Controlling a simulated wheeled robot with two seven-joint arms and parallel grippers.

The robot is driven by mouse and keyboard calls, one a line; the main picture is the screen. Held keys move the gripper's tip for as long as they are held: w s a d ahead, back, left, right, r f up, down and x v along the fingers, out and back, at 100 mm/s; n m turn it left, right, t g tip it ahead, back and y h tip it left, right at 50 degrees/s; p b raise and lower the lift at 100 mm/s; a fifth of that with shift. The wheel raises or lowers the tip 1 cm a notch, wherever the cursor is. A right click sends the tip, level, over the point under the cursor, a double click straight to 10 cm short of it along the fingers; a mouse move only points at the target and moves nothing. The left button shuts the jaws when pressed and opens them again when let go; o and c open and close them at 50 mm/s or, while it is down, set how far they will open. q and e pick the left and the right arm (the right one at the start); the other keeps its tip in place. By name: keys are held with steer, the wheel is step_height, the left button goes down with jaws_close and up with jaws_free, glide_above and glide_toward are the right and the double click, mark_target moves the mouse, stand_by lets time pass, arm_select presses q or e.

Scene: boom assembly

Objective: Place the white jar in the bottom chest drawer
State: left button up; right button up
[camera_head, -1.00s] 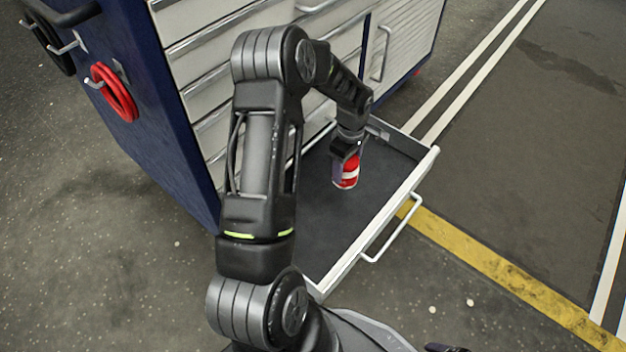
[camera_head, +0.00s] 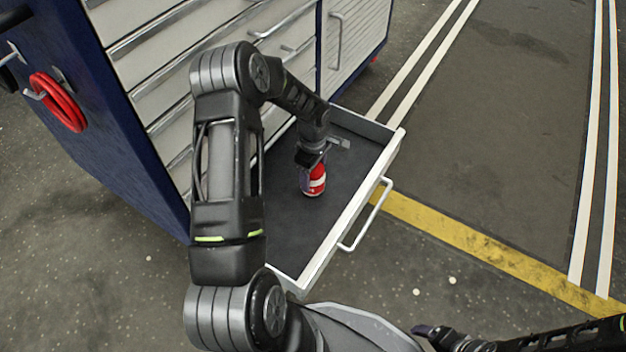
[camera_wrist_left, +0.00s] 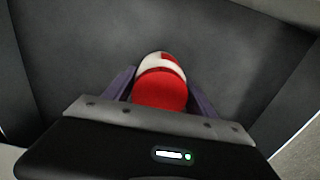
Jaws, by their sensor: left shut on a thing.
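A red jar with a white band (camera_head: 314,182) is inside the open drawer (camera_head: 348,216), over its dark floor. Whether its base touches the floor is unclear. My left gripper (camera_head: 311,164) reaches down from above and is shut on it. In the left wrist view the jar (camera_wrist_left: 160,88) is between the two fingers, its red end toward the camera. The drawer is pulled out low on the blue and grey chest (camera_head: 140,70). My right gripper (camera_head: 440,335) shows partly at the bottom edge; its fingers are too unclear to read.
The drawer's front handle (camera_head: 368,215) sticks out toward the lower right. Red rings (camera_head: 58,103) hang on the chest's blue side. The floor (camera_head: 480,130) to the right is clear, with white lines and a yellow stripe (camera_head: 480,245).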

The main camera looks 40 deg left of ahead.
arm_select(q)
steer(key=shift+f, duration=1.15)
arm_select(e)
steer(key=shift+w+f, duration=0.1)
steer(key=shift+f, duration=0.45)
arm_select(q)
steer(key=shift+f+b, duration=0.1)
steer(key=shift+b, duration=0.25)
steer(key=o, duration=1.6)
steer(key=shift+c, duration=0.2)
arm_select(e)
steer(key=shift+f, duration=0.1)
arm_select(q)
steer(key=shift+r+p, duration=0.35)
steer(key=shift+r, duration=0.15)
step_height(320, 180, up, 11)
steer(key=p, duration=0.4)
steer(key=shift+r, duration=0.15)
arm_select(e)
steer(key=r, duration=0.3)
steer(key=s+r, duration=0.1)
steer(key=r, duration=0.1)
steer(key=shift+r, duration=0.15)
